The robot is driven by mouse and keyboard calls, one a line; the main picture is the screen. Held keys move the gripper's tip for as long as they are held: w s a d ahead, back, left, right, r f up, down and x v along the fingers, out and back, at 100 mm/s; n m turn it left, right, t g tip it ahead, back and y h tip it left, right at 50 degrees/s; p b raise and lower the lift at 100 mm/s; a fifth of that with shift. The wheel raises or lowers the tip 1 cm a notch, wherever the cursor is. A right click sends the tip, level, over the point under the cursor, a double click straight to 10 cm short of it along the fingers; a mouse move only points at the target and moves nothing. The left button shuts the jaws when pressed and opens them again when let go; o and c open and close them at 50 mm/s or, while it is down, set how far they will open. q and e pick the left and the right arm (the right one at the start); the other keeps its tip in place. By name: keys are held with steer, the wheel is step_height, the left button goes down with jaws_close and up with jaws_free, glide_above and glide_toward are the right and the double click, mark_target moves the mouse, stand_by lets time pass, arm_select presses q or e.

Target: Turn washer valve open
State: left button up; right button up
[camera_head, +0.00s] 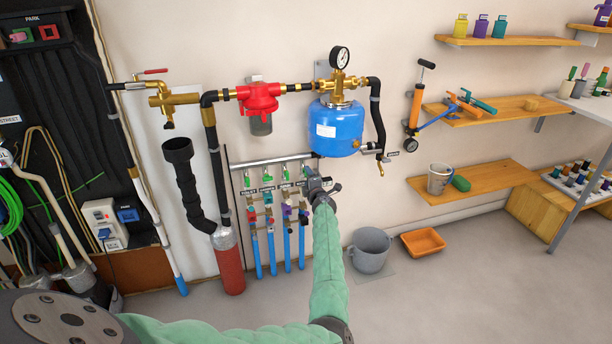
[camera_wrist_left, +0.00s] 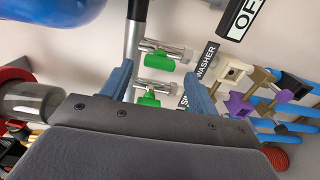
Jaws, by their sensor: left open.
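The manifold (camera_head: 270,162) is a metal bar on the wall with several green-handled valves above blue pipes. In the left wrist view, the WASHER label (camera_wrist_left: 207,62) lines up with the farther green-handled washer valve (camera_wrist_left: 160,53). A second green-handled valve (camera_wrist_left: 149,97) is nearer, beside a partly hidden label starting with S. My left gripper (camera_head: 318,184) is at the manifold's right end in the head view. In the wrist view its blue fingers (camera_wrist_left: 158,72) are open, spread on either side of the nearer valve, with no clear contact. My right gripper is not seen.
A blue tank (camera_head: 336,128) hangs above the gripper. Purple-handled and other lower valves (camera_wrist_left: 238,104) lie to the right in the wrist view. A red cylinder (camera_head: 229,262) stands left of the pipes. A grey bucket (camera_head: 371,252) and orange tray (camera_head: 423,241) are on the floor, right.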

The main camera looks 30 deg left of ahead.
arm_select(q)
steer(key=v, duration=0.3)
steer(key=shift+s+d, duration=0.25)
steer(key=shift+s, duration=0.05)
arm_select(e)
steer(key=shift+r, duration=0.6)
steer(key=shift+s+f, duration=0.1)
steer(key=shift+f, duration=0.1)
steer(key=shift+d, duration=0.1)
